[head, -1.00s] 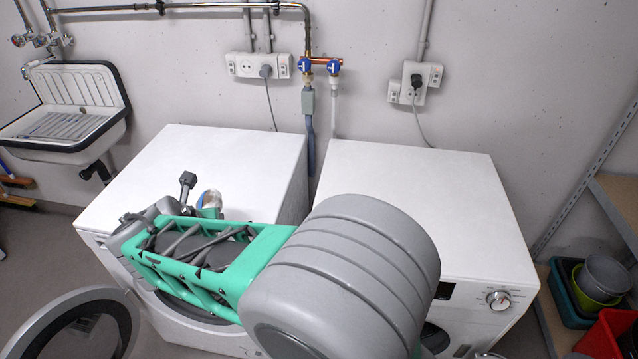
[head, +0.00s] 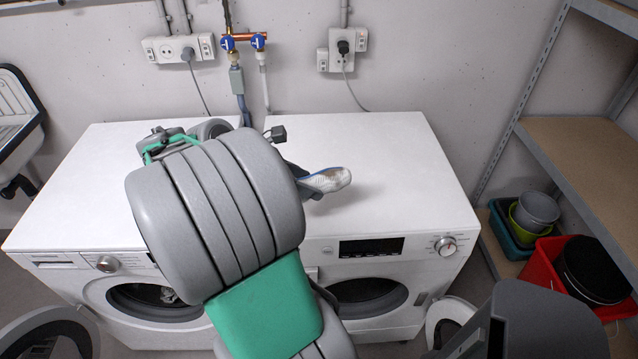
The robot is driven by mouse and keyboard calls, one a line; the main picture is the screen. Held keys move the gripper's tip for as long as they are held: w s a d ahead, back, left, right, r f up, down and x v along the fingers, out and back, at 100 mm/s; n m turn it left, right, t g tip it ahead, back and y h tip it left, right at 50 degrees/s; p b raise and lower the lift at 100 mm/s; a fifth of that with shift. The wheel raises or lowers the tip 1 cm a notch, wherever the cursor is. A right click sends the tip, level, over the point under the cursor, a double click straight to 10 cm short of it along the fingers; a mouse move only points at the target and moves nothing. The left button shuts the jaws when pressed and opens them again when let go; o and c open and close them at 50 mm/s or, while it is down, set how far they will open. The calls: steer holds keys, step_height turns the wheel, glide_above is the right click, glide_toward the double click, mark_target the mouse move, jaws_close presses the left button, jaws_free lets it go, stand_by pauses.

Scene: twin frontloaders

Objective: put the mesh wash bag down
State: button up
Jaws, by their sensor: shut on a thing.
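The mesh wash bag (head: 330,179) shows as a small white bundle with a blue edge, over the white top of the right washing machine (head: 410,180). My gripper (head: 303,181) is shut on its left end, and my grey arm hides part of the gripper. A faint shadow lies below the bag. I cannot tell whether the bag touches the top.
The left washing machine (head: 75,190) stands beside it, its drum holding some laundry (head: 165,295) and its door (head: 45,335) open. The right machine's top is clear around the bag. A shelf (head: 585,150) with tubs (head: 535,210) and a red crate (head: 550,260) stands at the right.

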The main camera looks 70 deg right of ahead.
steer(key=d+f, duration=0.2)
steer(key=w+d+f, duration=0.1)
steer(key=d+f, duration=0.1)
steer(key=w+d+f, duration=0.1)
steer(key=d+f, duration=0.1)
steer(key=shift+w+b, duration=0.2)
steer(key=shift+b, duration=0.2)
steer(key=f, duration=0.1)
steer(key=d+f, duration=0.1)
steer(key=f, duration=0.1)
steer(key=shift+w+f, duration=0.2)
steer(key=shift+f, duration=0.4)
steer(key=o, duration=1.4)
steer(key=shift+f, duration=0.1)
